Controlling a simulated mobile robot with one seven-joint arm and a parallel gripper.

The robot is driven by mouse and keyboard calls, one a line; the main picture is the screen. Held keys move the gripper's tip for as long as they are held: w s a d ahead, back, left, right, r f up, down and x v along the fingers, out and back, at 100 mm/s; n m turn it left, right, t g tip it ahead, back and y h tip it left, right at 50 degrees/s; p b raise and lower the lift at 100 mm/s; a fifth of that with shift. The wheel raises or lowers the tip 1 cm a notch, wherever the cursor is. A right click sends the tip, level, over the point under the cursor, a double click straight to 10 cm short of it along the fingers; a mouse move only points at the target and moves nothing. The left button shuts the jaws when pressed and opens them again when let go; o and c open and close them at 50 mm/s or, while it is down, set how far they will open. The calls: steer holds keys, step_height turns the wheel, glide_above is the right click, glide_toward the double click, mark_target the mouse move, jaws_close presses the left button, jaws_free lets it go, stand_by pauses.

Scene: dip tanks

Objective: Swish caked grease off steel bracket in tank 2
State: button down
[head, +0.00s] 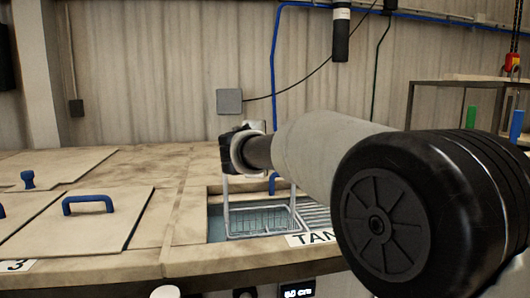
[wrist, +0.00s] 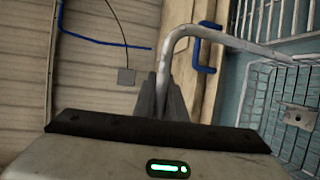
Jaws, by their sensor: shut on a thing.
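My gripper (wrist: 160,98) is shut on the bent grey handle (wrist: 185,36) of a wire basket. The wire basket (head: 263,222) hangs below my gripper in the open tank (head: 217,226) in the head view. In the wrist view the basket (wrist: 262,82) is at the right over blue-green liquid. A small steel plate with holes, seemingly the bracket (wrist: 298,116), lies in the basket. Its grease cannot be judged at this size. My arm hides part of the tank and most of its label (head: 308,239), which reads "TAN".
Closed lids with blue handles (head: 88,204) cover the left of the bench, near a label "3" (head: 17,266). Another blue handle (wrist: 208,48) stands behind the basket. A slatted rack (head: 313,213) lies right of the basket. A metal frame table (head: 455,80) stands at the back right.

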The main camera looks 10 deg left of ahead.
step_height(320, 180, up, 12)
steer(key=p, duration=0.7)
steer(key=shift+p, duration=0.4)
steer(key=shift+f, duration=0.1)
step_height(320, 180, down, 22)
steer(key=b, duration=1.6)
steer(key=shift+d, duration=0.15)
steer(key=shift+w+d, duration=0.1)
steer(key=shift+w, duration=0.05)
steer(key=shift+a, duration=0.2)
stand_by(1.1)
steer(key=shift+d, duration=0.1)
